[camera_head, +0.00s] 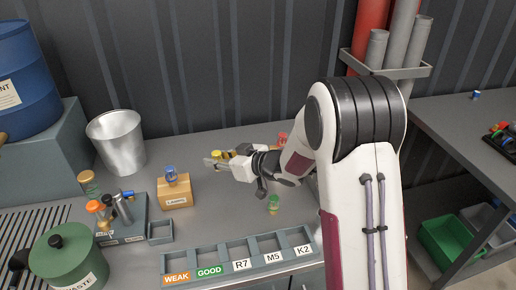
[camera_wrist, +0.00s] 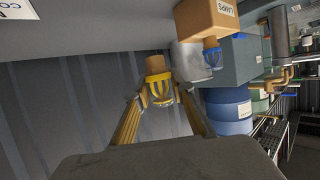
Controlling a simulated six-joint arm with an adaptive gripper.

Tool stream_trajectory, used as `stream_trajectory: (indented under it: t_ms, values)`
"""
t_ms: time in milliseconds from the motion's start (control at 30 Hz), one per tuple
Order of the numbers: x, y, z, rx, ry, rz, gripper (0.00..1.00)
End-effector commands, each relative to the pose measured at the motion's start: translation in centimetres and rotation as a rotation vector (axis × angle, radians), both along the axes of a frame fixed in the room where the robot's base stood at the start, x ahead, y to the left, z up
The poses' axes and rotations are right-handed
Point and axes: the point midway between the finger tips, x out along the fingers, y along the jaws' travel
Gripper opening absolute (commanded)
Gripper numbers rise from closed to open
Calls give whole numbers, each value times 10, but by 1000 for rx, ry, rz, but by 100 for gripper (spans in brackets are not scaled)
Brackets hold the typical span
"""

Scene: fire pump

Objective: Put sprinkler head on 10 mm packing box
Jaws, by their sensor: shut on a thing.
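My gripper (camera_head: 217,159) is shut on a yellow-caged piece (camera_head: 226,154), held above the grey bench. In the wrist view, the piece (camera_wrist: 160,90) sits between the fingers (camera_wrist: 159,97), with a tan end facing away from my gripper. It looks like a sprinkler head. A cardboard box (camera_head: 175,198), labelled LAMPS, stands on the bench left of my gripper. A blue-topped piece (camera_head: 171,174) stands on it. The box (camera_wrist: 205,20) and the blue piece (camera_wrist: 212,58) also show in the wrist view. I see no 10 mm marking.
A labelled rack (camera_head: 240,257) lines the bench front. A red piece (camera_head: 283,139) is partly hidden by my arm. A metal bucket (camera_head: 117,141), a green waste bin (camera_head: 68,262) and a grey holder block (camera_head: 122,221) stand left.

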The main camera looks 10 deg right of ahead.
Motion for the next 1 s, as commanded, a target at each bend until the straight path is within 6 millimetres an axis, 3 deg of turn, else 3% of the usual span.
stream_trajectory:
  t_ms: [267, 767, 1000]
  values:
    - [0, 0, 11, 0, -3, 1, 1]
    - [0, 0, 82, -1, -6, 0, 1]
    - [0, 0, 105, -1, -4, 0, 1]
